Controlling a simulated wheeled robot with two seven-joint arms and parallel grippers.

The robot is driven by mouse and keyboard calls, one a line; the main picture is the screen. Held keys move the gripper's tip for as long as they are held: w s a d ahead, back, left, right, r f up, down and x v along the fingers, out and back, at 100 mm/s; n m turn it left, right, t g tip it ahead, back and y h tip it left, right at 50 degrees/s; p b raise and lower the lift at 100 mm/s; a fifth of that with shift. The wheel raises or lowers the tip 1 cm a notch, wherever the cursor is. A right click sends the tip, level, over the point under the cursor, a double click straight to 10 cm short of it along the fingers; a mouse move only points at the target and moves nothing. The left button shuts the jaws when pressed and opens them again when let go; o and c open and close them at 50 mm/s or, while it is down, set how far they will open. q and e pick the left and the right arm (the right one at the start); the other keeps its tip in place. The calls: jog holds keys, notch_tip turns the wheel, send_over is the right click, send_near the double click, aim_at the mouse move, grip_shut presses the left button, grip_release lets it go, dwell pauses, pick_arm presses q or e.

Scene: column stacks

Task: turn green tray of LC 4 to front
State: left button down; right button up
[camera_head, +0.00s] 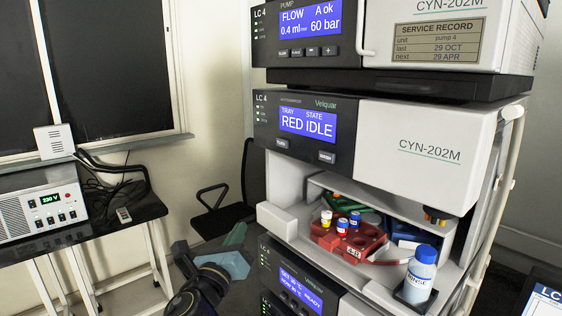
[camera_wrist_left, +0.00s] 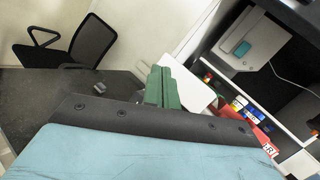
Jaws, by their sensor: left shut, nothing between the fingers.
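The LC 4 autosampler (camera_head: 405,142) has a display (camera_head: 307,125) reading TRAY RED, STATE IDLE. Two small keys sit below it, a left key (camera_head: 282,143) and a right key (camera_head: 327,156). In the open bay beneath, the red tray (camera_head: 325,238) is at the front with several vials. The green tray (camera_head: 366,214) is behind it, mostly hidden, and a blue tray (camera_head: 402,230) is at the back right. My left gripper (camera_head: 237,232) is left of the bay, apart from it; its green fingers (camera_wrist_left: 161,88) are shut and empty. My right gripper is not in view.
A white-and-blue rinse bottle (camera_head: 421,272) stands at the bay's front right. The pump module (camera_head: 420,35) is above and another display module (camera_head: 298,287) below. A side table (camera_head: 85,232) with a power supply (camera_head: 38,212) and a chair (camera_head: 235,195) are to the left.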

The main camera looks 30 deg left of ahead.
aim_at(282, 143)
pick_arm(q)
jog(key=s+d+r+m+t+p, duration=0.1)
jog(key=s+r+m+t, duration=0.1)
jog(key=r, duration=0.7)
jog(key=s+d+r+m+t+p, duration=0.1)
jog(key=s+r, duration=0.4)
jog(key=r, duration=0.5)
jog(key=shift+s+d+m+t, duration=0.2)
jog(key=shift+d+m+t, duration=0.65)
jog(key=shift+m, duration=0.35)
jog(key=shift+w, duration=0.1)
jog(key=w+d, duration=0.3)
jog(key=w, duration=0.5)
jog(key=shift+d, duration=0.15)
